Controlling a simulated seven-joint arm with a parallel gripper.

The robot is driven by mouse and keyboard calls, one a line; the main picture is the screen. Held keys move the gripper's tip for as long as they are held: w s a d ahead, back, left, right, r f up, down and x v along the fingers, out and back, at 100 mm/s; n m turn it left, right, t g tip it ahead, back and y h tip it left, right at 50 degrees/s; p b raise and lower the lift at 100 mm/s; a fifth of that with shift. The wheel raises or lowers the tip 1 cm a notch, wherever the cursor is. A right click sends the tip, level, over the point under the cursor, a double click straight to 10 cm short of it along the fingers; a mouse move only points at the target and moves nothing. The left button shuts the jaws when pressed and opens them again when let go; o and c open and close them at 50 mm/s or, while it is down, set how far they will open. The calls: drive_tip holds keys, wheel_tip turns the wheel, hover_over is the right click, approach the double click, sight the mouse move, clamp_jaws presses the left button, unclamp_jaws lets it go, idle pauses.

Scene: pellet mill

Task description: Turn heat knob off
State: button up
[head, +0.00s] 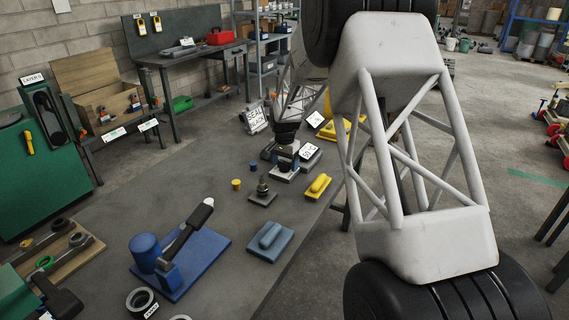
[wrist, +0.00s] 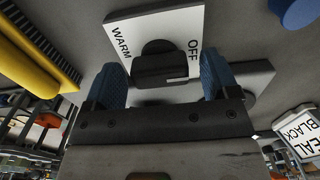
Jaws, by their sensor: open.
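The heat knob (wrist: 157,66) is black and sits on a white plate (wrist: 118,20) lettered WARM on the left and OFF on the right in the wrist view. A short pale mark shows at the right end of the knob's bar, on the OFF side; I cannot tell its exact setting. My gripper (wrist: 165,78) is open, with one blue finger on each side of the knob; contact is not clear. In the head view my gripper (head: 285,157) is low over the bench, and the plate (head: 284,174) shows beneath it, with the knob mostly hidden.
A grey block (head: 311,159) with a label card stands close right of my gripper. A yellow-handled block (head: 318,186), a dark knobbed block (head: 262,193), a blue block (head: 270,242) and a blue lever press (head: 180,262) lie nearer.

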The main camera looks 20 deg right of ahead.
sight(285, 163)
drive_tip(key=shift+r, duration=3.9)
drive_tip(key=shift+s+r, duration=0.2)
drive_tip(key=shift+s, duration=0.05)
drive_tip(key=s+a+r+n, duration=0.1)
drive_tip(key=s+a+r, duration=0.1)
drive_tip(key=s+r, duration=0.5)
drive_tip(key=s+a+r+n+t, duration=0.1)
drive_tip(key=s+r+n, duration=0.1)
drive_tip(key=s, duration=0.8)
drive_tip(key=s+a+r+n, duration=0.1)
drive_tip(key=s+a+r, duration=0.1)
drive_tip(key=s+r, duration=0.5)
drive_tip(key=s+a+f+n, duration=0.1)
drive_tip(key=s+f+n, duration=0.1)
drive_tip(key=s, duration=1.3)
drive_tip(key=s+f+n+t, duration=0.1)
drive_tip(key=s+f+n, duration=0.1)
drive_tip(key=s, duration=1.2)
drive_tip(key=shift+s+a+n+t, duration=0.3)
drive_tip(key=shift+s+a+n, duration=0.05)
drive_tip(key=shift+a+n, duration=0.05)
